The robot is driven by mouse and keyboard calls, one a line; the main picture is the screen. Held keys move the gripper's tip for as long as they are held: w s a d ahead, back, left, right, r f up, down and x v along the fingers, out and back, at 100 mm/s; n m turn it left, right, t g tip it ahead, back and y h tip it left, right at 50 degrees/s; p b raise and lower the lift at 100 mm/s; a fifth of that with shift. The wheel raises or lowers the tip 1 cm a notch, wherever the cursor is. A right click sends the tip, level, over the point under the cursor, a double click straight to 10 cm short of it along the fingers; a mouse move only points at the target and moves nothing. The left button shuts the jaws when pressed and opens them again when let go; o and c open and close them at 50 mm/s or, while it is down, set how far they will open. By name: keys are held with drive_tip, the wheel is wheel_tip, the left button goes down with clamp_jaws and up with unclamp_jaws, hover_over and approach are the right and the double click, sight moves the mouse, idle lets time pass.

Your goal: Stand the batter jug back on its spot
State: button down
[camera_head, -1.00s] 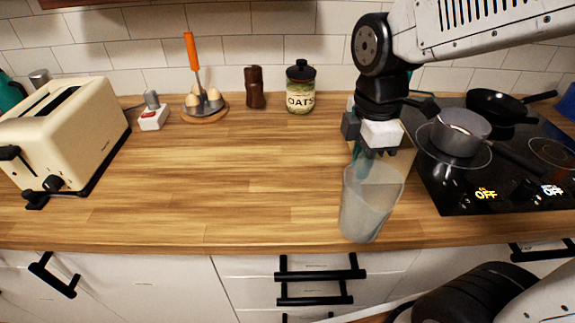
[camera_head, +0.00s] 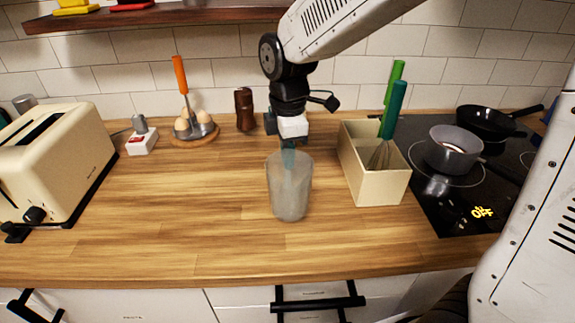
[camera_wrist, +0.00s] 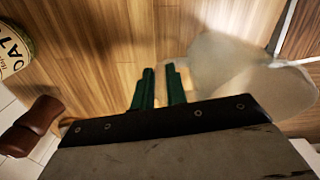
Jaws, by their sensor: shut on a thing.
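The batter jug (camera_head: 290,193) is a tall, translucent grey vessel, upright over the middle of the wooden counter. My gripper (camera_head: 289,155) points down at its upper rim and is shut on it. In the wrist view, the green fingers (camera_wrist: 160,88) show with the pale, see-through jug (camera_wrist: 245,75) to their right. The exact place of the grip is hard to make out. I cannot tell whether the jug's base touches the counter or hangs just above it.
A beige box (camera_head: 372,175) with green-handled utensils stands right of the jug, beside the black hob (camera_head: 470,205) with pans. A toaster (camera_head: 60,155), egg holder (camera_head: 195,130) and brown mill (camera_head: 244,110) are left and behind. The oats jar (camera_wrist: 14,50) shows in the wrist view. Counter left of the jug is clear.

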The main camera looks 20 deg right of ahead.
sight(288, 167)
drive_tip(key=shift+f, duration=1.7)
drive_tip(key=shift+f, duration=0.2)
drive_tip(key=c, duration=1.4)
unclamp_jaws()
drive_tip(key=shift+r, duration=0.1)
